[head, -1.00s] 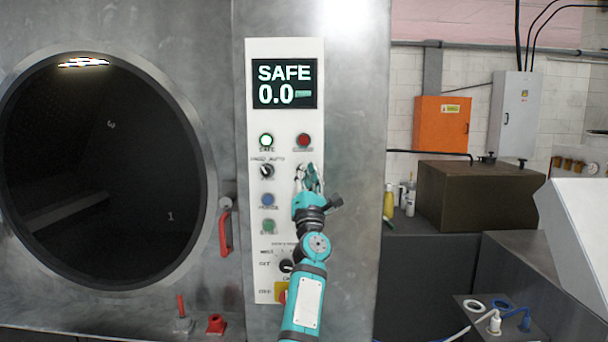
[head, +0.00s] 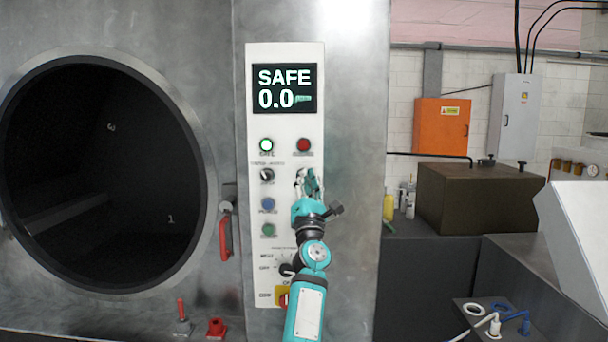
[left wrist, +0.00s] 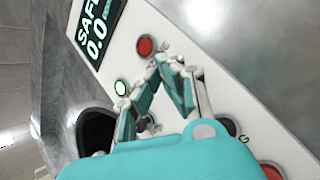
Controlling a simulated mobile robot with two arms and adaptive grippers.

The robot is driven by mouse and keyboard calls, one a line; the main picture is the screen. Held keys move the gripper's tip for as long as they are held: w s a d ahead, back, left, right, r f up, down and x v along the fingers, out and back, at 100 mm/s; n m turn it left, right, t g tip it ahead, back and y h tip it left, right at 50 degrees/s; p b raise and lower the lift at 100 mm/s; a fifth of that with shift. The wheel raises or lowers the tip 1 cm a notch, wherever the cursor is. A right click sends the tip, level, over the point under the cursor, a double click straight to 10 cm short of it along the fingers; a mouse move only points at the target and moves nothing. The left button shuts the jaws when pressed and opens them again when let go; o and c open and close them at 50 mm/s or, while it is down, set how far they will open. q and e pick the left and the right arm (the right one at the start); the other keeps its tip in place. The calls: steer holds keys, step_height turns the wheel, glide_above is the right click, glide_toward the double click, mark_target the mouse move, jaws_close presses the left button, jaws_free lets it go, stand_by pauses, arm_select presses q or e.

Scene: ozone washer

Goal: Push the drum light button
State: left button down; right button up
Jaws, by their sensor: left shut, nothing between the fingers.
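The white control panel (head: 318,110) is on the steel wall right of the drum opening (head: 60,150). My left gripper (head: 308,173) is shut and empty in front of its right column, below the red button (head: 304,145). It covers that part of the panel, and I cannot tell which button is the drum light one or whether the fingertips touch. In the left wrist view the fingertips (left wrist: 168,62) are close to the panel, near a red button (left wrist: 146,46). The drum is dark inside. My right gripper is not in view.
Left of the gripper are a lit green button (head: 266,145), a black knob (head: 267,175), a blue button (head: 267,204) and a green button (head: 268,230). A red handle (head: 224,238) juts out beside the drum. The display (head: 285,90) reads SAFE 0.0.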

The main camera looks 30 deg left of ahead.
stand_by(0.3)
arm_select(q)
steer(key=s+d+p, duration=0.3)
steer(key=s, duration=0.2)
steer(key=shift+s+p, duration=0.15)
steer(key=shift+p, duration=0.2)
stand_by(0.3)
